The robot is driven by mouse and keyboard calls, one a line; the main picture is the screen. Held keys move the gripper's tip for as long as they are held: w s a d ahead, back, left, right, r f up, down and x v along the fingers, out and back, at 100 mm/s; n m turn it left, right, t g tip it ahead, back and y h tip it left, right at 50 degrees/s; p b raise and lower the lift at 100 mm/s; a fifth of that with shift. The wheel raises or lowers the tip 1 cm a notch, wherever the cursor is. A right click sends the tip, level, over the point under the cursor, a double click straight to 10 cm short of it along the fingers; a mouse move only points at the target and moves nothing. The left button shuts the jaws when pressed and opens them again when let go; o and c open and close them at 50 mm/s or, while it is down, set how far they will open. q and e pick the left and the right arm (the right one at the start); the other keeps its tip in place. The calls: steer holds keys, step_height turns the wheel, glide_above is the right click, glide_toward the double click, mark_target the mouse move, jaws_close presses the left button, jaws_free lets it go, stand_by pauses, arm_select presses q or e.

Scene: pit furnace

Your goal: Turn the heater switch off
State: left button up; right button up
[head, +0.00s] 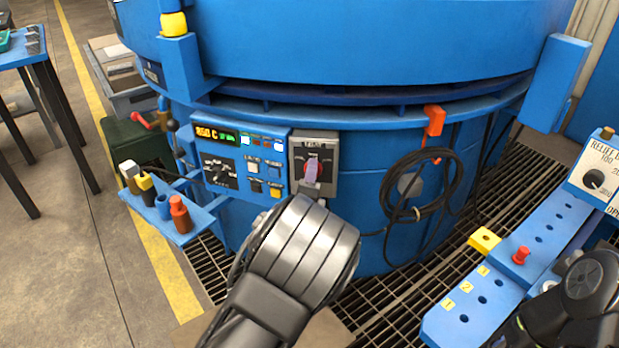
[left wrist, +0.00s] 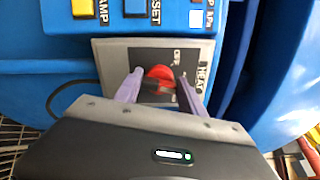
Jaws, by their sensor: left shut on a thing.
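The heater switch is a grey box (head: 330,182) with a dark face and a red rotary knob (head: 321,158), on the blue furnace front just right of the control panel. In the left wrist view the red knob (left wrist: 160,72) sits between the two pale purple fingers of my left gripper (left wrist: 160,90), which is shut on it. In the head view the same gripper (head: 312,175) covers part of the knob, so the handle's angle is hard to read. Part of the label "HEAT" shows in the left wrist view. My right gripper cannot be made out.
The control panel (head: 240,158) with a lit display and several buttons adjoins the switch. A coiled black cable (head: 386,187) hangs to the right from an orange hook (head: 433,121). A blue tool shelf (head: 205,217) juts out left; a blue slotted rail (head: 465,312) stands at right.

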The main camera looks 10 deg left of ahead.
arm_select(q)
steer(key=shift+d+f+n+b, duration=0.15)
steer(key=shift+n+b, duration=1.1)
steer(key=shift+n, duration=1.85)
steer(key=shift+a+f+n+b, duration=0.2)
steer(key=shift+n+b, duration=1)
steer(key=shift+n, duration=1.9)
steer(key=o, duration=1.4)
steer(key=shift+c, duration=0.2)
steer(key=shift+s+d, duration=0.1)
steer(key=shift+d, duration=0.1)
